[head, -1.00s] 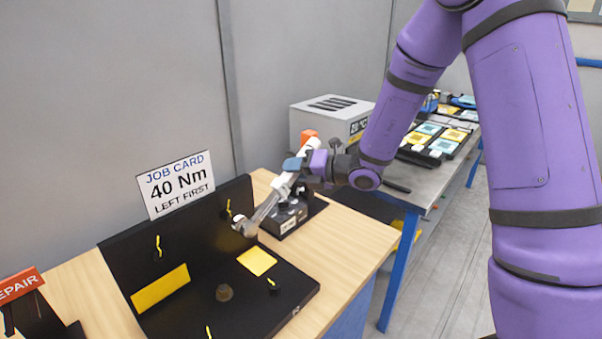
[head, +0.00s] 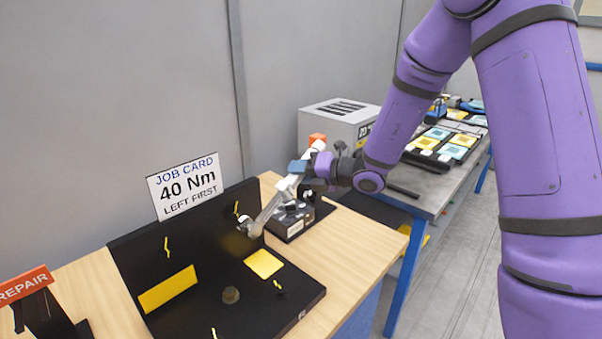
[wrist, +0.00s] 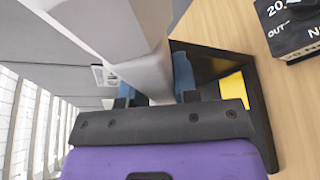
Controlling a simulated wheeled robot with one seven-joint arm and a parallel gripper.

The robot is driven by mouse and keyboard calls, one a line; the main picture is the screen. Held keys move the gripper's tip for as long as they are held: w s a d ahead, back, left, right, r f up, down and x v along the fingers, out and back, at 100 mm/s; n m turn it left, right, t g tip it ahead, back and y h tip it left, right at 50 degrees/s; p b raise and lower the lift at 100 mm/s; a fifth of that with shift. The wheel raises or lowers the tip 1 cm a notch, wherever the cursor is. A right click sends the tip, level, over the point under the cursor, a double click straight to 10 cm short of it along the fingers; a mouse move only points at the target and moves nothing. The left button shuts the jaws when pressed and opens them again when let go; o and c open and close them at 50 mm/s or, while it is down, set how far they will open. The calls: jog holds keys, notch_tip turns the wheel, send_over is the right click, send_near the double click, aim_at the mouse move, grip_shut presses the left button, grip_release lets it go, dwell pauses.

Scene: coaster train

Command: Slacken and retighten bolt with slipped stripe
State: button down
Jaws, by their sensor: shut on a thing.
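My gripper (head: 299,169) is shut on the shaft of a long grey-white wrench (head: 270,207), which also fills the space between the blue fingers in the wrist view (wrist: 157,88). The wrench slants, with an orange cap at its upper end and its round head low near the black board (head: 130,255). Yellow stripe marks show on the board's upright back (head: 167,247) and on its flat base (head: 279,286). The wrench head is beside the right back stripe (head: 237,208); I cannot tell whether it touches a bolt. Which stripe is slipped is too small to tell.
A job card (head: 184,187) reads 40 Nm, left first. A black box (head: 288,222) stands right of the board, close under the wrench. A red repair sign (head: 25,286) is at the left. The wooden bench (head: 345,243) is clear at its right front.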

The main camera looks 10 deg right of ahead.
jog(key=shift+w+a, duration=0.45)
jog(key=shift+w, duration=0.15)
jog(key=shift+w+a, duration=0.4)
jog(key=shift+w, duration=0.2)
dwell(2.4)
jog(key=shift+w+d+f+m+y, duration=0.15)
jog(key=shift+w+d+f+m, duration=0.15)
jog(key=shift+f, duration=0.3)
jog(key=shift+w+d+f+m+y, duration=0.1)
jog(key=shift+d+f+m+y, duration=0.1)
jog(key=shift+f+m, duration=0.3)
dwell(1.5)
jog(key=shift+w+d+f+m+y, duration=0.15)
jog(key=shift+f+m, duration=0.1)
jog(key=shift+f, duration=0.35)
jog(key=shift+d+f+m+y, duration=0.15)
jog(key=shift+f+m, duration=0.1)
jog(key=shift+f, duration=0.35)
dwell(0.6)
